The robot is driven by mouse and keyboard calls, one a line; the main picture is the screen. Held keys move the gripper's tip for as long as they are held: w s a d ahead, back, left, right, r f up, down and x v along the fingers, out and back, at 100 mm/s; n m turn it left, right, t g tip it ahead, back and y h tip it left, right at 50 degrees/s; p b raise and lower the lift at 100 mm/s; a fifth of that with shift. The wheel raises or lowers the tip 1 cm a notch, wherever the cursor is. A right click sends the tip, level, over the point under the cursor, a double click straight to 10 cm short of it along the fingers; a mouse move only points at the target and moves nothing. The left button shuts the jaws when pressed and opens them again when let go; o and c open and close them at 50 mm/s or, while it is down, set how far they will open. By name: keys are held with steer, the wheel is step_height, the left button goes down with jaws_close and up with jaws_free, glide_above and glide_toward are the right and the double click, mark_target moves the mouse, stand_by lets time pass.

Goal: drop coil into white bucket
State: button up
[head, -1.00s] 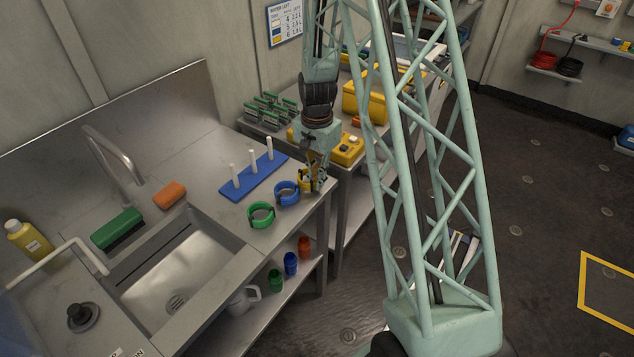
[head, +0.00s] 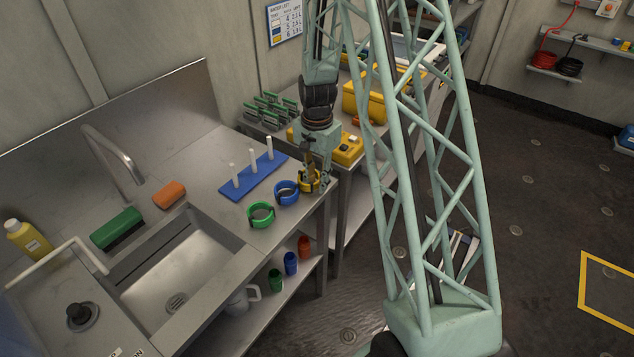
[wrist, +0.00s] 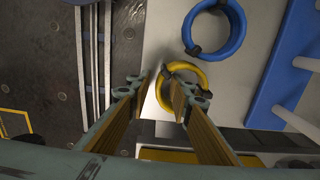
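A yellow coil (head: 308,188) lies at the right end of the steel counter, partly hidden by my gripper (head: 318,178) in the head view. In the wrist view, the yellow coil (wrist: 203,76) shows below my gripper (wrist: 157,93). The fingers are apart, one overlapping the coil's near left side and the other off to its left. Nothing is visibly held. A blue coil (head: 287,199) and a green coil (head: 250,216) lie beside it on the counter. I cannot make out a white bucket in either view.
A blue peg rack (head: 232,191) with white pegs stands behind the coils. A sink (head: 180,275) is to the left. Small cups and a white jug (head: 236,303) stand on the shelf below. A yellow case (head: 348,150) is on the bench behind my gripper.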

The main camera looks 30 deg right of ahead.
steer(key=shift+r, duration=0.15)
step_height(320, 180, up, 12)
steer(key=shift+p, duration=0.45)
stand_by(0.6)
stand_by(0.6)
